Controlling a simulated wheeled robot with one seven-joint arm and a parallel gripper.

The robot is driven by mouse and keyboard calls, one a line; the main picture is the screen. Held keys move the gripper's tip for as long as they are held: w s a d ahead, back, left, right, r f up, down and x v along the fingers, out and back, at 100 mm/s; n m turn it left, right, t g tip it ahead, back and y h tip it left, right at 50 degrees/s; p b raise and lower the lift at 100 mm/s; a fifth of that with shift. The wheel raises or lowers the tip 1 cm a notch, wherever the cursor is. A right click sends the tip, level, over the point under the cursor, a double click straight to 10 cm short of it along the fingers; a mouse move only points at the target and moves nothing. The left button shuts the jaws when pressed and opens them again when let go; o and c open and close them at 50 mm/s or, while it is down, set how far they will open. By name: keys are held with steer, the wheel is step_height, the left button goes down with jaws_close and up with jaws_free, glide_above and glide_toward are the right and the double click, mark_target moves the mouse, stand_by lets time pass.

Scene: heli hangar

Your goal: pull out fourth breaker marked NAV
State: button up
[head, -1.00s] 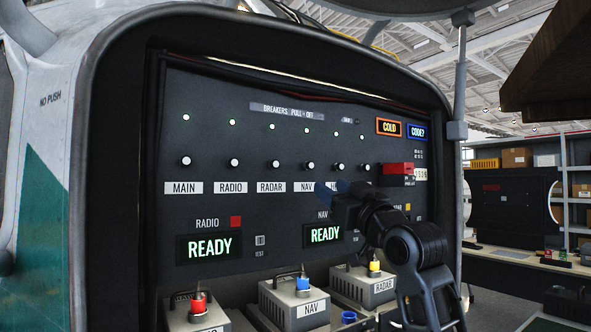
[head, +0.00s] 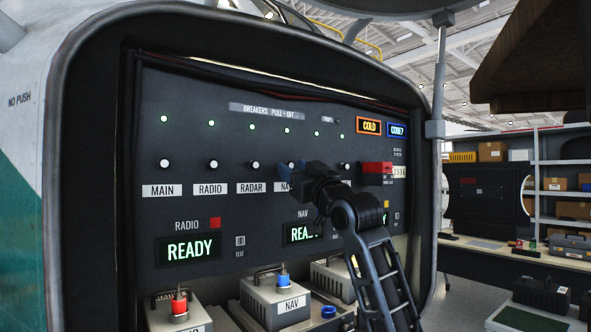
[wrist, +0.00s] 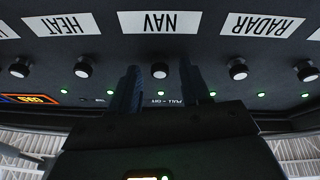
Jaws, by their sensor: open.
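The breaker panel (head: 200,130) has a row of white-tipped breaker knobs with labels below. In the upside-down wrist view, the NAV breaker (wrist: 160,70) lies beside its white NAV label (wrist: 161,22). My gripper (wrist: 159,72) is open, with one blue finger on each side of that knob and visible gaps between. Whether the fingers reach deep enough around the knob is hard to tell. In the head view my gripper (head: 291,170) covers the NAV knob and part of the NAV label (head: 284,188).
In the wrist view the HEAT breaker (wrist: 84,67) and RADAR breaker (wrist: 238,69) flank the fingers. A red block (head: 376,168) sits on the panel right of the gripper. Connector boxes, including the NAV box (head: 275,300), stand below. The thick panel frame surrounds everything.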

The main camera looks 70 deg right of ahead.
jaws_close()
stand_by(0.3)
stand_by(0.3)
